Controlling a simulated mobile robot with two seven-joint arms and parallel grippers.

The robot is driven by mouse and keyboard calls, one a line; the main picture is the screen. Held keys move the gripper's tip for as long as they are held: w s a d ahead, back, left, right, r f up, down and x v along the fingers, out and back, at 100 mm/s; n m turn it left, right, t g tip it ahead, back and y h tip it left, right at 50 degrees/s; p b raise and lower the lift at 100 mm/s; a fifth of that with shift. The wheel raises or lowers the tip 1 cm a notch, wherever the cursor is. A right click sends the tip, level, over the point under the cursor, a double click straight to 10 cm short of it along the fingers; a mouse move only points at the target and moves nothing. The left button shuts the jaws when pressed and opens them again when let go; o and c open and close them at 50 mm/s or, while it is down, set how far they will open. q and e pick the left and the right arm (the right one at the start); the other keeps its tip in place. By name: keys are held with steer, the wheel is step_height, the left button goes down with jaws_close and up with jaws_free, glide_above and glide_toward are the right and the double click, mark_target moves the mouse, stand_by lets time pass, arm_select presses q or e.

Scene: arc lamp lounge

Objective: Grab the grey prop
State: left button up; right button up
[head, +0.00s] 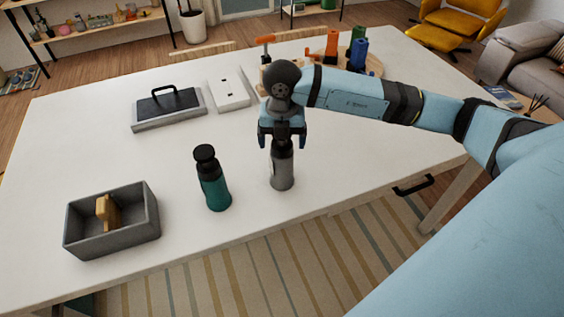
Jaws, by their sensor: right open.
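A grey bottle-shaped prop (283,172) stands upright near the front edge of the white table (340,165). My right gripper (282,143) points straight down over it. Its jaws are open, with the fingers at the top of the grey prop, which they partly hide. I cannot tell whether the fingers touch it. My left gripper is not in view.
A teal bottle with a black cap (213,182) stands left of the grey prop. A grey box (141,222) holding a tan object is further left. Behind are a black-handled slab (168,107), a white panel (229,93) and coloured cylinders (358,53). The table's left middle is clear.

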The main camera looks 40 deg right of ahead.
jaws_close()
steer(key=shift+r, duration=0.2)
